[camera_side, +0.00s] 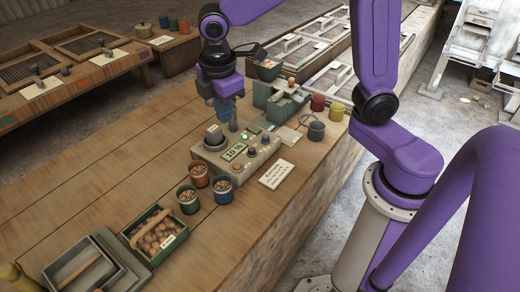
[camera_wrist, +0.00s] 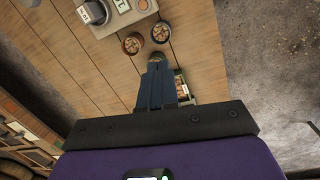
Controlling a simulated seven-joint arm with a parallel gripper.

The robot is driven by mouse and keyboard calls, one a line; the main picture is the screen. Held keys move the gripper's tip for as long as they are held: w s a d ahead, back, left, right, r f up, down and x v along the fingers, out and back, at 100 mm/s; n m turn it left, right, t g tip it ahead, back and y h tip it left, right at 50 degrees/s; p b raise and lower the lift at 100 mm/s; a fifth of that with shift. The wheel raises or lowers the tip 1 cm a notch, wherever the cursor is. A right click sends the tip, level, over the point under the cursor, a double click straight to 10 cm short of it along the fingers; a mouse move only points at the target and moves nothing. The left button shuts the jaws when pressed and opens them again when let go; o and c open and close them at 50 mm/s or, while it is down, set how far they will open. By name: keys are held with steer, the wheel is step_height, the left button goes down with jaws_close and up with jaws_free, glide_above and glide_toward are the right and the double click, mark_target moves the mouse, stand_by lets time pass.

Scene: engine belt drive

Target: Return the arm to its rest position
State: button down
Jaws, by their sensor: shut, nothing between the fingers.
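My gripper (camera_side: 232,127) is shut and empty, with its blue fingers pointing down. In the side view its fingertips overlap the back edge of the beige control box (camera_side: 210,157); I cannot tell the exact gap. In the wrist view the closed fingers (camera_wrist: 157,68) reach up the middle, below the control box (camera_wrist: 122,22) and clear of it. My purple arm arches from its base at the right over the wooden bench (camera_side: 110,165).
Three small tins, orange (camera_side: 199,174), blue (camera_side: 222,189) and green (camera_side: 187,199), stand before the box. A green crate (camera_side: 151,235) of brown lumps is at front left. A green machine (camera_side: 278,103) and red tin (camera_side: 318,103) stand behind. Left bench surface is free.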

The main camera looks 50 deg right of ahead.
steer(key=s+d+f+m, duration=0.1)
steer(key=s+d, duration=0.2)
steer(key=s, duration=0.8)
steer(key=s+d+m+y, duration=0.1)
steer(key=s+d, duration=0.3)
steer(key=s, duration=0.7)
steer(key=shift+d+f+m+g+y, duration=0.3)
steer(key=shift+f+m+g, duration=0.1)
